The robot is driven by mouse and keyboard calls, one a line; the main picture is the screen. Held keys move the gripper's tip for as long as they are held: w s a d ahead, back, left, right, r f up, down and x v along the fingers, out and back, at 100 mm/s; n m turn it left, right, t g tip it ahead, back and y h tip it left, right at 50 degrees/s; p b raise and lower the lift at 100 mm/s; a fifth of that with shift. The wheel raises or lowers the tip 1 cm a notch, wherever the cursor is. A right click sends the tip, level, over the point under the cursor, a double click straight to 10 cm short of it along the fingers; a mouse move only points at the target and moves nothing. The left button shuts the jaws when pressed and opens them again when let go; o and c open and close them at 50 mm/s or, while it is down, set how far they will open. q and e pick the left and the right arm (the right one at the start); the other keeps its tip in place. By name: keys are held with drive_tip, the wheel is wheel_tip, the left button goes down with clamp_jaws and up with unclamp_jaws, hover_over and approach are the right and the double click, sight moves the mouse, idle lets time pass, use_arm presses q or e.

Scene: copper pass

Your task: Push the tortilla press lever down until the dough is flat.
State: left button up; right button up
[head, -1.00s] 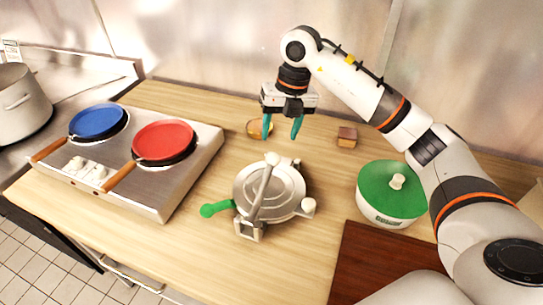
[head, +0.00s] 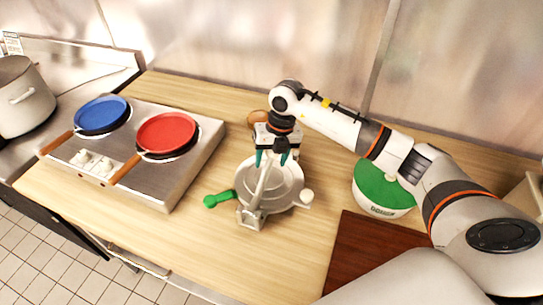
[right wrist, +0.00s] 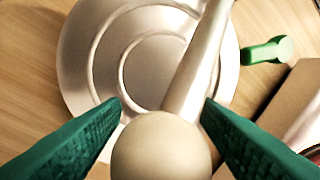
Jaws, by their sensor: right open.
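The silver tortilla press (head: 285,190) stands on the wooden counter with its round lid closed. Its lever (head: 260,190) slants over the lid from the front hinge towards the back. My right gripper (head: 271,160) is at the lever's far end, open. In the right wrist view my green fingers (right wrist: 160,107) lie on either side of the lever's beige knob (right wrist: 162,150), with the lever bar (right wrist: 198,65) running away between them. Contact with the knob cannot be told. A green handle (head: 217,200) sticks out left of the press. No dough is visible. My left gripper is not in view.
A steel two-plate burner (head: 180,185) with a blue pan (head: 101,112) and a red pan (head: 167,132) stands left. A green-lidded tub (head: 383,188) and a dark brown board (head: 360,260) are right. The counter in front of the press is clear.

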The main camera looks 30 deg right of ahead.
clamp_jaws()
drive_tip(key=shift+r, duration=0.35)
unclamp_jaws()
